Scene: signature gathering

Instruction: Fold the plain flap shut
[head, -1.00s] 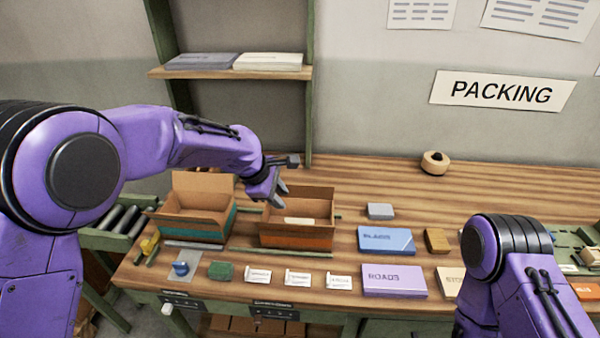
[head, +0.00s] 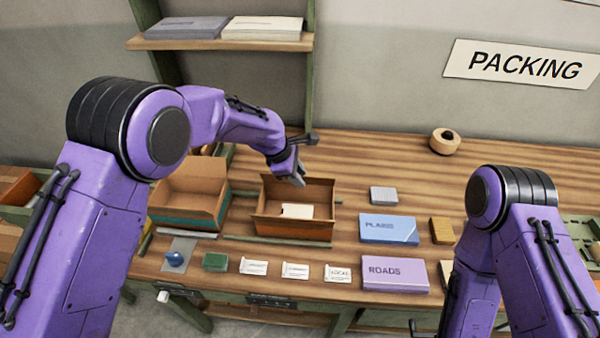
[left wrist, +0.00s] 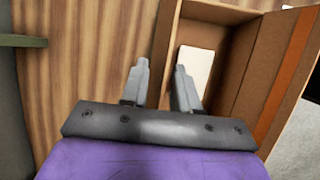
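The open cardboard box with an orange band (head: 290,229) stands on the bench with a white card (head: 297,211) inside. Its brown rear flap (head: 268,187) stands up, and a brown flap also lies along the front. I cannot tell which one is the plain flap. My left gripper (head: 294,176) is open and empty at the box's rear edge. In the left wrist view, its fingers (left wrist: 160,82) are apart, one over the bench and one over the box side, with the card (left wrist: 195,72) beyond. I cannot tell whether they touch. My right gripper is hidden below the picture.
A second open box with a teal band (head: 190,192) stands to the left. Paper slips, a blue PLAINS box (head: 388,229), a purple ROADS box (head: 395,274) and a tape roll (head: 445,141) are on the bench. The rear of the bench is mostly clear.

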